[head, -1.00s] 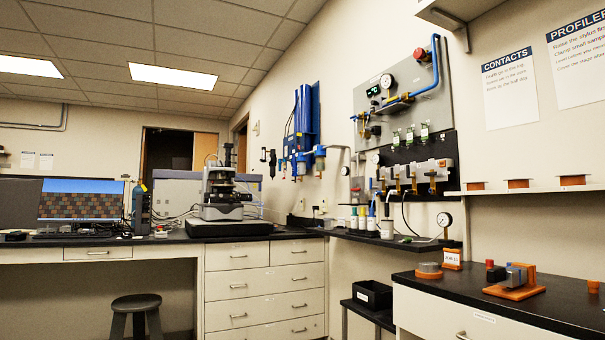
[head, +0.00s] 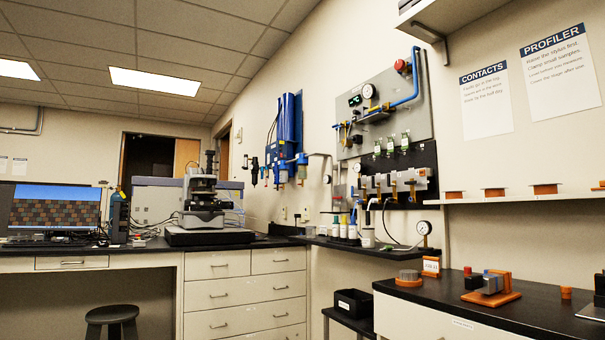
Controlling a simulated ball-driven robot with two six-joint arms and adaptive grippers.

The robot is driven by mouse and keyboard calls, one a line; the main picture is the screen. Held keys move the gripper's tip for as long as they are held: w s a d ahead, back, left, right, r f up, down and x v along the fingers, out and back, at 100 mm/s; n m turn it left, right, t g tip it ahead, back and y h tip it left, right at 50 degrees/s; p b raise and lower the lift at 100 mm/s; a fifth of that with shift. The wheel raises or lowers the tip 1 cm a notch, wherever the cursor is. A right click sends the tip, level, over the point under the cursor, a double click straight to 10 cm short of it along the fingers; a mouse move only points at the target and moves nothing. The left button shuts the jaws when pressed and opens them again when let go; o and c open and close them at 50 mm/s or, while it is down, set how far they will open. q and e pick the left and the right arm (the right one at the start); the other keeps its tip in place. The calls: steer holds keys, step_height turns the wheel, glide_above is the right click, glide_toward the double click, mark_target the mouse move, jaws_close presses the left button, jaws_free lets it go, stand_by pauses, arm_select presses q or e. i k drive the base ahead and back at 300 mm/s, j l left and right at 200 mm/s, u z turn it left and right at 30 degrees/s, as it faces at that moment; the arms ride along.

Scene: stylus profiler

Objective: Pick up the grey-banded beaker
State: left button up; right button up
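A small pale container (head: 368,238) stands upright on the narrow black shelf below the valve panel, at the right end of a row of bottles. It may be the grey-banded beaker, but it is too small for me to make out a band. Neither of my grippers is in the head view.
Several capped bottles (head: 344,230) stand close to its left, and a pressure gauge (head: 424,228) stands to its right. A black bin (head: 353,303) sits lower down. The right bench (head: 440,293) carries an orange-based fixture (head: 491,288). A microscope-like instrument (head: 203,205) stands left.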

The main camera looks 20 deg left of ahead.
mark_target(310, 231)
steer(key=i+j+u, duration=0.4)
steer(key=i, duration=0.45)
steer(key=i+u, duration=0.4)
steer(key=i, duration=0.45)
